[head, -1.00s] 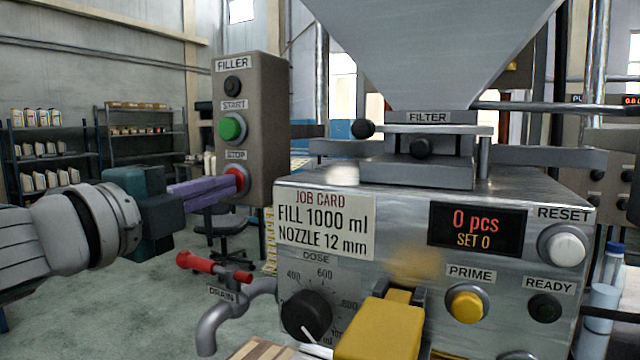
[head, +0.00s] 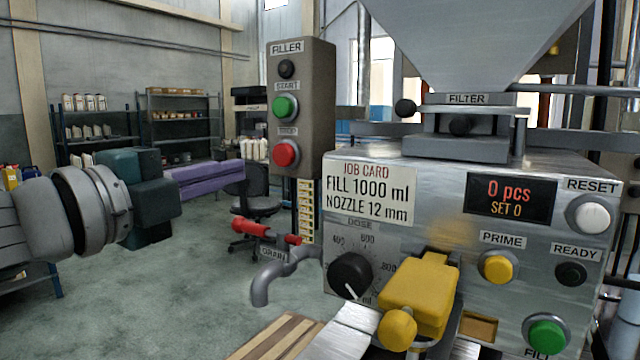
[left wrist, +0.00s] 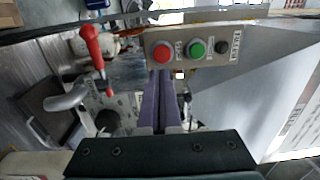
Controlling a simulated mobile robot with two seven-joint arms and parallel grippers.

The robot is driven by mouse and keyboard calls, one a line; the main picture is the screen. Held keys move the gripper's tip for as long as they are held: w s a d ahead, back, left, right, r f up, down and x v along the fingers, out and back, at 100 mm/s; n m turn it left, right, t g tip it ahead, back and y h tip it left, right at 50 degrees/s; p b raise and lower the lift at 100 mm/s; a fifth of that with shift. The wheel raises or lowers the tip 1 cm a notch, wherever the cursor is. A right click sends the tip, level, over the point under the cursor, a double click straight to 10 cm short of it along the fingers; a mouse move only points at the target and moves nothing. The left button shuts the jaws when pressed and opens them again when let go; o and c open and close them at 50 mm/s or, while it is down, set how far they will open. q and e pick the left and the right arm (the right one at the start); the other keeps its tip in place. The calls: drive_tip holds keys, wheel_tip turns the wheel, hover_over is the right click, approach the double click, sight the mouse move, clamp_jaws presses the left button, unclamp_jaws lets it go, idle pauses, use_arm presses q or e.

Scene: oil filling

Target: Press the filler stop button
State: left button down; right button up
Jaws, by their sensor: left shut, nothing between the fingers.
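The red stop button (head: 285,154) is the lowest on the grey filler box (head: 318,120), under the green start button (head: 285,108) and a small dark one. In the left wrist view the stop button (left wrist: 162,52) lies just beyond the finger ends. My left gripper (head: 241,173), with purple fingers and a teal body, is shut and empty. In the head view its tips are left of and slightly below the stop button, with a visible gap. The button's face is uncovered. My right gripper is not in view.
The filling machine (head: 400,165) stands at the right, with a job card, display, dose knob and a yellow part (head: 418,295) in front. A red-handled drain tap (head: 265,232) sticks out below the filler box. Shelves (head: 180,125) and a chair (head: 258,200) stand behind. Floor at the left is open.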

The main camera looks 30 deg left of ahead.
use_arm(q)
drive_tip(key=shift+s+a, duration=0.2)
drive_tip(key=shift+s, duration=2.4)
drive_tip(key=shift+f, duration=0.1)
drive_tip(key=s+d+f+n+g+y+p, duration=0.1)
drive_tip(key=s+f+n+g+y, duration=0.1)
drive_tip(key=s+f+n+g, duration=0.35)
drive_tip(key=s+f+n+g+y+p, duration=0.2)
drive_tip(key=s+f+n+g, duration=0.1)
drive_tip(key=f+n, duration=0.5)
drive_tip(key=s+d+f+n+g+h+p, duration=0.2)
drive_tip(key=s+d+f+n+g+h, duration=0.15)
drive_tip(key=s+d+g, duration=0.55)
wheel_tip(320, 180, up, 37)
drive_tip(key=d+t+p, duration=0.1)
drive_tip(key=t+p, duration=0.1)
drive_tip(key=p, duration=3.5)
drive_tip(key=shift+s+t, duration=0.3)
drive_tip(key=shift+t, duration=0.05)
drive_tip(key=shift+y, duration=0.25)
